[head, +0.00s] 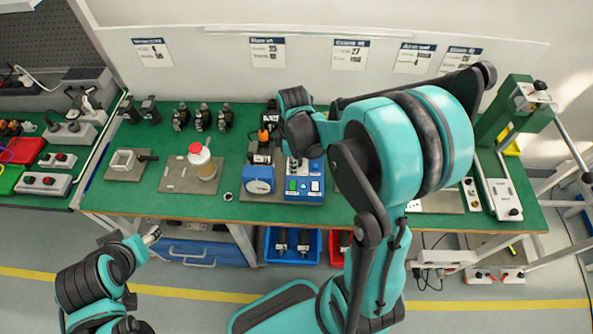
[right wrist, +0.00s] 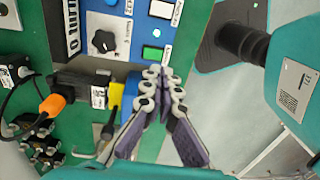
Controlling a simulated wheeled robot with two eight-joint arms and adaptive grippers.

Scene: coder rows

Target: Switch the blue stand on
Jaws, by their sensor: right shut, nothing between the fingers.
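The blue stand (head: 305,196) sits on the green table in the middle of the head view. Its front has a green button, a white button and a dial. In the right wrist view the blue panel (right wrist: 130,62) shows a black knob (right wrist: 104,41), a white button (right wrist: 162,9) and a green button (right wrist: 152,54). My right gripper (right wrist: 164,78) is shut and empty, its fingertips close to the green button; I cannot tell whether they touch. In the head view my right arm partly covers the stand's back. My left gripper (head: 152,236) is off the table's front edge, too small to read.
A board with a red-capped bottle (head: 199,152) stands left of the stand. Black devices (head: 203,117) line the back. An orange-tipped cable (right wrist: 52,106) lies beside the stand. A blue bin (head: 291,244) is under the table.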

